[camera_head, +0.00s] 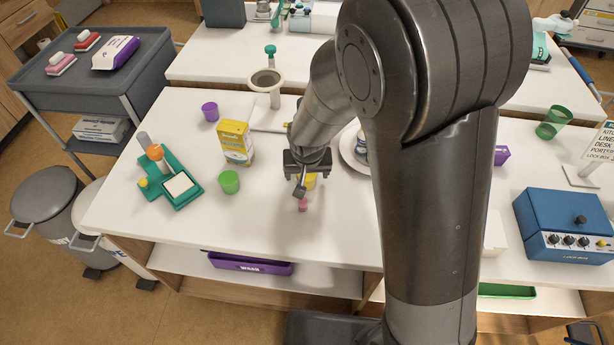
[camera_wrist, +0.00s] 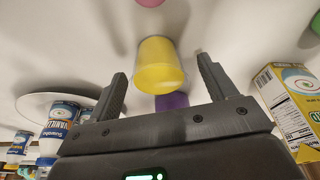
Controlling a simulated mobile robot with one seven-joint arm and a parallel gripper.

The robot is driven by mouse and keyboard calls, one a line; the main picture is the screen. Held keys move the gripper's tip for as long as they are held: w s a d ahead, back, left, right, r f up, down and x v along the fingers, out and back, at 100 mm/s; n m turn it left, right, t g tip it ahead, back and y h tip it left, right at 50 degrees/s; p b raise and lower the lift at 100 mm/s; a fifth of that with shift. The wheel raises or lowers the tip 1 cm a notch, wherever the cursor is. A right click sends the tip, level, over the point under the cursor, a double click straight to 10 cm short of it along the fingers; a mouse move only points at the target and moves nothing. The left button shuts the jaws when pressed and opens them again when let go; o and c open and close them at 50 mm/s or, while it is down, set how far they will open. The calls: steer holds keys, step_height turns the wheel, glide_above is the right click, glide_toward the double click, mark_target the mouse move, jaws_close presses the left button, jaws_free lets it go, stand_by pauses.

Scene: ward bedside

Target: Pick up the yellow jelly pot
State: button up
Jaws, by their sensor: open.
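The yellow jelly pot (camera_wrist: 158,66) shows in the wrist view between the two fingers of my gripper (camera_wrist: 160,76), with a gap on each side. In the head view, only part of the yellow pot (camera_head: 311,181) shows beside my gripper (camera_head: 299,187), low over the white table. My gripper is open and empty. Whether the fingers reach down around the pot or stay above it, I cannot tell.
A pink pot (camera_head: 303,204) stands just in front of the yellow one. A purple item (camera_wrist: 172,101) is close behind it. The table's front edge is near.

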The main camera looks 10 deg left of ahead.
steer(key=shift+w+f, duration=0.2)
steer(key=shift+f, duration=0.45)
steer(key=c, duration=1.1)
